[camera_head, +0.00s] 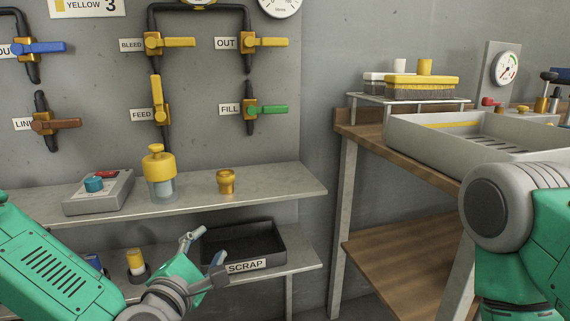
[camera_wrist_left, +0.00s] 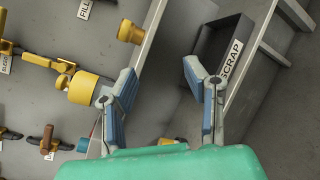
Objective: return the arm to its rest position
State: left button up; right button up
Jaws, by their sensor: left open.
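My left gripper (camera_head: 205,257) is in front of the lower shelf at the lower left of the head view, beside the black scrap tray (camera_head: 272,237). It is open, with nothing between its fingers; the left wrist view shows the two blue-grey fingers (camera_wrist_left: 165,88) spread apart. The scrap tray also shows in the left wrist view (camera_wrist_left: 214,50), beyond the right finger. My right arm (camera_head: 520,220) shows at the right of the head view, in front of the wooden bench; its gripper is out of view.
The upper shelf (camera_head: 280,185) holds a grey box with a blue knob (camera_head: 95,190), a yellow-topped bottle (camera_head: 159,175) and a brass fitting (camera_head: 226,181). A wall panel with several valves stands behind. A wooden bench (camera_head: 400,143) with a grey tray (camera_head: 420,137) is at right.

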pick_arm(q)
jog(key=s+f+m+g+h, duration=0.1)
jog(key=s+f+m+g, duration=0.45)
jog(key=f, duration=0.55)
jog(key=s+f+m+g, duration=0.3)
jog(key=s+f+m, duration=0.45)
jog(key=f, duration=0.25)
jog(key=s+a+f+m+g+y, duration=0.2)
jog(key=s+a+f+m+g, duration=0.35)
jog(key=s+f, duration=0.45)
jog(key=s+a+f+m+g+y, duration=0.1)
jog(key=s+a+m+g+y, duration=0.1)
jog(key=s+a+m, duration=0.6)
notch_tip(320, 180, up, 18)
jog(key=s+n+p, duration=0.1)
jog(key=n+p, duration=0.1)
jog(key=p, duration=1.6)
jog(key=shift+s+a, duration=0.15)
jog(key=shift+a, duration=0.05)
pick_arm(e)
notch_tip(320, 180, up, 18)
pick_arm(q)
jog(key=shift+c, duration=0.9)
pick_arm(e)
jog(key=shift+c, duration=0.7)
jog(key=shift+s, duration=0.1)
